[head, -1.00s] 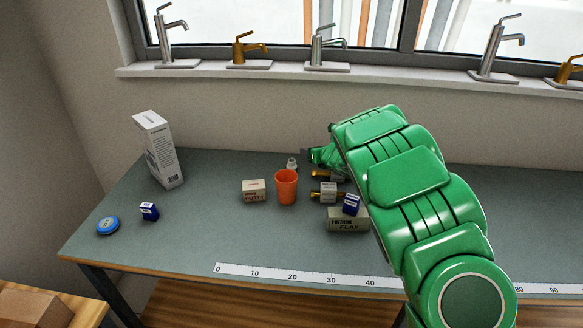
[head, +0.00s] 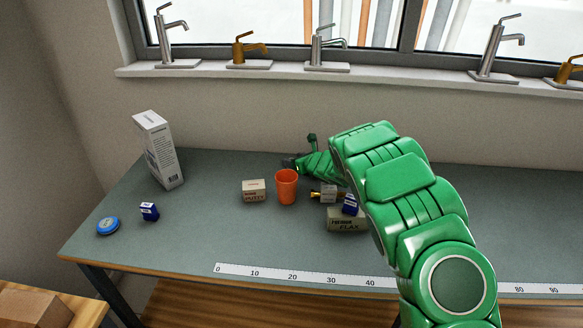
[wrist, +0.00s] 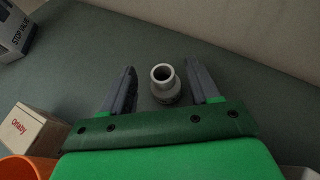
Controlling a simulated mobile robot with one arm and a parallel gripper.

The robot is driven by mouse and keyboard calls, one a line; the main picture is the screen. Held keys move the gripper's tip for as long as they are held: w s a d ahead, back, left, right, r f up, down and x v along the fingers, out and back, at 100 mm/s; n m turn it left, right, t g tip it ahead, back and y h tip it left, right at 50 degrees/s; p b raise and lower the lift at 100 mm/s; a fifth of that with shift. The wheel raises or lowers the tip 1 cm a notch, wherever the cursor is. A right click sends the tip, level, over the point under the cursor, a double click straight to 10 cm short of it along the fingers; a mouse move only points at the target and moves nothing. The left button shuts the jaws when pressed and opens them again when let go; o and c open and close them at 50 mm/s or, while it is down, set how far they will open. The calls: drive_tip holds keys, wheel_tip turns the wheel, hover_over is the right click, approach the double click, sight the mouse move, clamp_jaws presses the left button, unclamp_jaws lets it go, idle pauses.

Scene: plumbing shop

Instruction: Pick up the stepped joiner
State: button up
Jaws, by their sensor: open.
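The stepped joiner (wrist: 165,83) is a small pale grey fitting with a round open top and a wider lower part. In the wrist view it stands upright on the bench between the two dark fingers of my gripper (wrist: 160,72). The fingers are apart, with a gap visible on each side of the joiner. In the head view my gripper (head: 291,163) is low over the bench behind the orange cup, and the joiner cannot be made out there.
The orange cup (head: 287,187) and putty box (head: 254,191) stand just in front of my gripper. A tall white box (head: 160,150) stands left. The wall is close behind.

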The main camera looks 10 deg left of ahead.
drive_tip(key=shift+w+a+f, duration=0.3)
drive_tip(key=shift+w+f, duration=0.05)
drive_tip(key=shift+f, duration=0.15)
drive_tip(key=shift+x, duration=1.8)
drive_tip(key=shift+d+f, duration=0.1)
drive_tip(key=shift+f, duration=0.05)
drive_tip(key=c, duration=1)
drive_tip(key=shift+r, duration=1.7)
drive_tip(key=shift+s+d+r, duration=0.65)
drive_tip(key=shift+s+r, duration=0.95)
drive_tip(key=shift+s, duration=0.65)
drive_tip(key=shift+s+d+r, duration=0.6)
drive_tip(key=shift+s+r, duration=1.05)
drive_tip(key=shift+s, duration=0.6)
drive_tip(key=shift+s+d+r, duration=0.65)
drive_tip(key=shift+s+r, duration=0.95)
drive_tip(key=shift+s, duration=0.65)
